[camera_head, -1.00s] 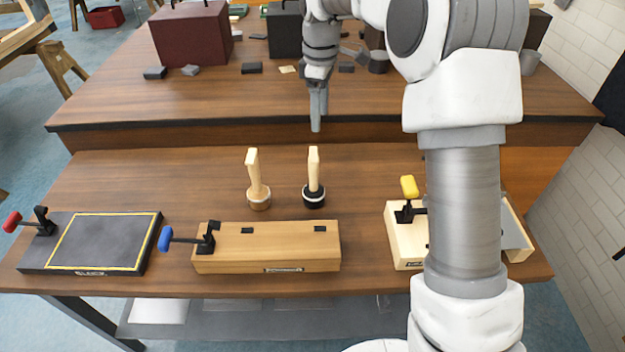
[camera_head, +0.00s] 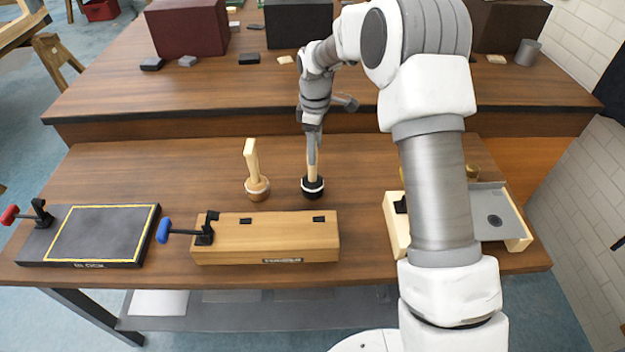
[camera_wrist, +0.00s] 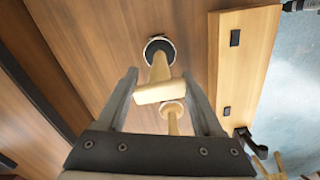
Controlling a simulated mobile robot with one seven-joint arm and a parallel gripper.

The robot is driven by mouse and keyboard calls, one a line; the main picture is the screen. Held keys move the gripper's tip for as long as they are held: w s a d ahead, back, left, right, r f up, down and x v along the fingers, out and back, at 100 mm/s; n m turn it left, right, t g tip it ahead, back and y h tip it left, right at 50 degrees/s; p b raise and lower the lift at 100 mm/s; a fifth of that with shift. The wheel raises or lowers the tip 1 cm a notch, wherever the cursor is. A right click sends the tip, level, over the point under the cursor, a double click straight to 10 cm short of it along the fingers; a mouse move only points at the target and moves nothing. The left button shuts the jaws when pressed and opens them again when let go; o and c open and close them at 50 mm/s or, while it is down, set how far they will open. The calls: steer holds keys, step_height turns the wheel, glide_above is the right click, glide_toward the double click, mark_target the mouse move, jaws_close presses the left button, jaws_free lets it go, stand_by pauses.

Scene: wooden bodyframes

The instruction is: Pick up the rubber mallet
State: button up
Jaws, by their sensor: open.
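The rubber mallet (camera_head: 313,188) stands upright on its black head on the bench, its pale wooden handle pointing up. In the wrist view, the rubber mallet's handle (camera_wrist: 159,91) rises towards the camera between my fingers. My gripper (camera_head: 313,150) is above the mallet at its handle, and partly hides the handle in the head view. In the wrist view, my gripper (camera_wrist: 160,75) is open, a finger to each side of the handle with gaps between. A second mallet with a tan wooden head (camera_head: 257,188) stands just to the left; it also shows in the wrist view (camera_wrist: 172,107).
A wooden block with a blue-handled clamp (camera_head: 265,240) lies in front of the mallets. A dark board with a red-handled clamp (camera_head: 90,235) is at left. A light wooden fixture (camera_head: 510,220) is at right, partly behind my arm. A raised shelf (camera_head: 200,100) stands behind.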

mark_target(312, 171)
steer(key=f, duration=0.4)
steer(key=shift+a+f, duration=0.25)
steer(key=shift+a, duration=0.05)
jaws_close()
